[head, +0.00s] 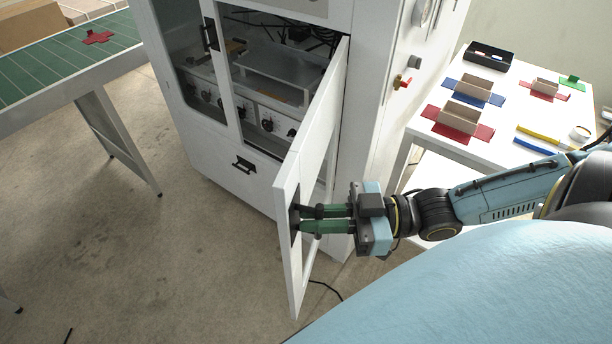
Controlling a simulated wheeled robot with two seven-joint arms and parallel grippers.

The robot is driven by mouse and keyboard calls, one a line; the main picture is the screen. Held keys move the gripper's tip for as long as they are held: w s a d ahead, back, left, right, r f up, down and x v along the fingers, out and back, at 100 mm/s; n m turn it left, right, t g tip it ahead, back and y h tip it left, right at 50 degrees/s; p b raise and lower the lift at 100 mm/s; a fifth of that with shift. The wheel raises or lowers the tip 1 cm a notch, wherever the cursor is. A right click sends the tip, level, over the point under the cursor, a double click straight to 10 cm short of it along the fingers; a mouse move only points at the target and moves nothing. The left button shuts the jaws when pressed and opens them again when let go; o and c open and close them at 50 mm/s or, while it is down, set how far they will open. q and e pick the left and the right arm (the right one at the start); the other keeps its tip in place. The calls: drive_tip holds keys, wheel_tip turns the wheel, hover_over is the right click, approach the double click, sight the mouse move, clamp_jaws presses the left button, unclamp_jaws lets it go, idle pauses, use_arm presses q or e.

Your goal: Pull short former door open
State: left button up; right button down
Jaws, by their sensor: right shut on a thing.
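The white box former (367,60) stands in the middle of the head view. Its short door (310,150), a white framed panel hinged on the right, stands swung well out from the cabinet, and the inside with a grey plate and knobs shows. My right gripper (297,219) reaches in from the right with its green fingers shut on the door handle (294,236), a dark piece near the door's free edge. The fingers and door frame hide part of the handle. My left gripper is not in view.
A white table (437,139) at right holds folded boxes, red and blue blanks, a black tray (487,57) and coloured strips. A green-topped conveyor table (60,62) with a red blank stands at left. The floor (190,260) left of the door is clear.

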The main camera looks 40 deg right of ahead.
drive_tip(key=shift+s+d, duration=0.2)
drive_tip(key=shift+s, duration=0.05)
drive_tip(key=c, duration=1.5)
unclamp_jaws()
drive_tip(key=shift+c, duration=0.2)
drive_tip(key=shift+d, duration=0.1)
drive_tip(key=p+v, duration=0.4)
drive_tip(key=v, duration=0.9)
drive_tip(key=shift+p, duration=0.4)
drive_tip(key=shift+s, duration=0.1)
